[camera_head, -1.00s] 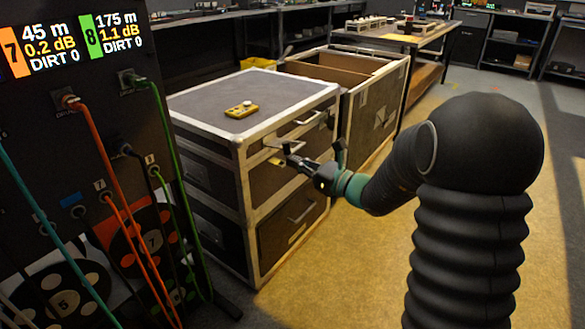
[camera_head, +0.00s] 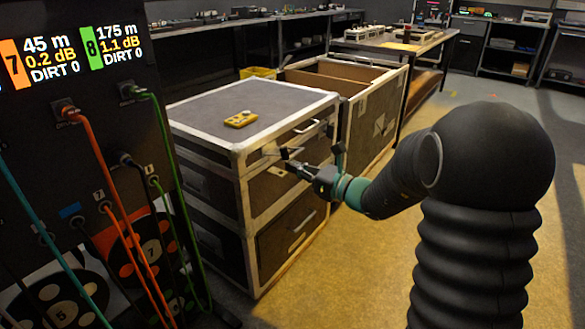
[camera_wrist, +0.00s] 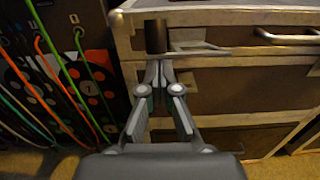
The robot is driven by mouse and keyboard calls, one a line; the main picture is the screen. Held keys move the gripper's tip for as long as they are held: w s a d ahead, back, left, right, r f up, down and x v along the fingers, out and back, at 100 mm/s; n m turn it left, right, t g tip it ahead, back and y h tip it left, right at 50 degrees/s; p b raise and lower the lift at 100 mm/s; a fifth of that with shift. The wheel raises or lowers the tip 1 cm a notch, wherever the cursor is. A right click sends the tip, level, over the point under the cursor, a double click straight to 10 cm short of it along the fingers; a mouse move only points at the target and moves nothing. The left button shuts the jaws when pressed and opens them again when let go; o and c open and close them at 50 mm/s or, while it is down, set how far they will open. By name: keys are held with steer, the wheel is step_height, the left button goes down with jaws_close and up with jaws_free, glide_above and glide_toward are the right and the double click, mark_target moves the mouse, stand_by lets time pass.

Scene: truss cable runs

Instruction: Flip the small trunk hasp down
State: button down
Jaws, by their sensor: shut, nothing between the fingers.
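A dark flight case with pale metal edging (camera_head: 200,107) stands beside the patch panel. On its front face, near the top left, is a small dark block (camera_wrist: 156,36). A thin grey metal piece (camera_wrist: 205,49) lies level to its right; I cannot tell for sure which of these is the small hasp. My gripper (camera_head: 290,162) is at the upper front of the case. In the wrist view its fingertips (camera_wrist: 158,67) are together and empty, just below the dark block. I cannot tell whether they touch it.
A bail handle (camera_wrist: 288,36) is right of the hasp area. A yellow device (camera_head: 240,119) lies on the case's lid. An open case (camera_head: 375,105) stands behind. The patch panel (camera_head: 85,190) with hanging cables is at the left. The floor to the right is free.

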steer(key=shift+w+r, duration=0.1)
steer(key=shift+r, duration=0.75)
step_height(320, 180, down, 5)
steer(key=b, duration=0.4)
steer(key=s+d+r, duration=0.5)
steer(key=s+d, duration=0.1)
steer(key=d, duration=0.1)
steer(key=shift+d+r+p, duration=0.15)
steer(key=shift+p, duration=0.3)
